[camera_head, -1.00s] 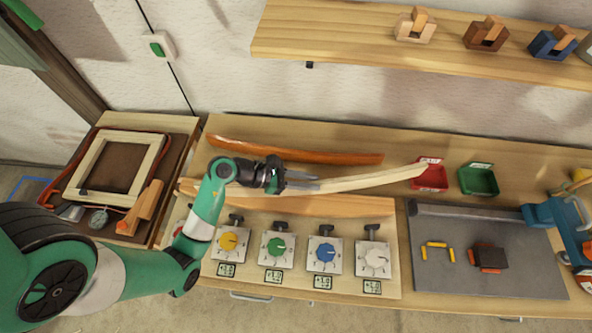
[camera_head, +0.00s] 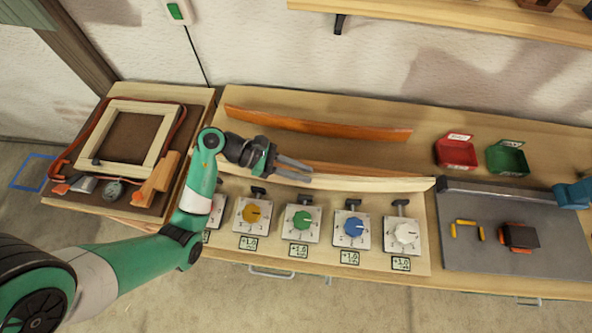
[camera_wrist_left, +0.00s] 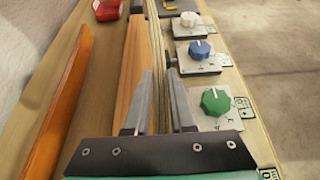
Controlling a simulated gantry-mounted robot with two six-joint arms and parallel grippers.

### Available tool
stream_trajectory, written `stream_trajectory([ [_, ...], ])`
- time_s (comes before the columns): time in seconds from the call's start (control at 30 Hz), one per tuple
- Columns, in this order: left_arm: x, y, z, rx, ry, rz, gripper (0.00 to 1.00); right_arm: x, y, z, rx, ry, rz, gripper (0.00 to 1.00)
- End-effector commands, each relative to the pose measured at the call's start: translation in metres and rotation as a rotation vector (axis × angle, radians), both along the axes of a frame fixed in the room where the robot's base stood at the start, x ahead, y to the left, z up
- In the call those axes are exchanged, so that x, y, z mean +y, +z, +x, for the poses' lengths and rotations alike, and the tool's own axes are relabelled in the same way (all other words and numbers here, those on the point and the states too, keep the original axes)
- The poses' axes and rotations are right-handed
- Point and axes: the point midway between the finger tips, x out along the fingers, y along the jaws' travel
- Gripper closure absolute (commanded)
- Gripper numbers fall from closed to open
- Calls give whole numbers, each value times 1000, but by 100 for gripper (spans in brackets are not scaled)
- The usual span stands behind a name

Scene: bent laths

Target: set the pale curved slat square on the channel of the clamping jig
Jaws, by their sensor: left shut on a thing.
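The pale curved slat (camera_head: 380,184) runs lengthwise along the clamping jig (camera_head: 330,252), between the orange-brown wooden form (camera_head: 350,170) and the row of clamps with coloured knobs. My left gripper (camera_head: 303,173) is shut on the slat near its middle. In the left wrist view the slat (camera_wrist_left: 158,50) passes between my fingers (camera_wrist_left: 163,105), with the form (camera_wrist_left: 134,75) close on its left and the clamps on its right. The channel floor is hidden under the slat. I cannot tell whether the slat touches it.
A dark orange curved lath (camera_head: 320,125) lies at the back of the bench. A red bin (camera_head: 456,152) and a green bin (camera_head: 507,158) stand at the back right. A grey plate (camera_head: 490,258) lies right of the jig. A wooden frame (camera_head: 127,107) lies at the left.

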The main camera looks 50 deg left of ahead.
Motion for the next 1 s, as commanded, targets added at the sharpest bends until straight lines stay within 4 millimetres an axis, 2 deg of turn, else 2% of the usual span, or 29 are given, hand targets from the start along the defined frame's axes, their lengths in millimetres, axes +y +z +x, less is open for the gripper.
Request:
stream_trajectory([
  [0.23, 0, -9, 0, -1, 1, 0, 100, 0, -8, 0, -1, 0, 0, 50],
  [0.63, 0, -53, 0, 0, 3, -1, 100, 0, -47, 0, 0, 0, 0, 50],
  [1.0, 0, -57, 0, -2, 2, -1, 100, 0, -50, 0, -1, 0, 0, 50],
])
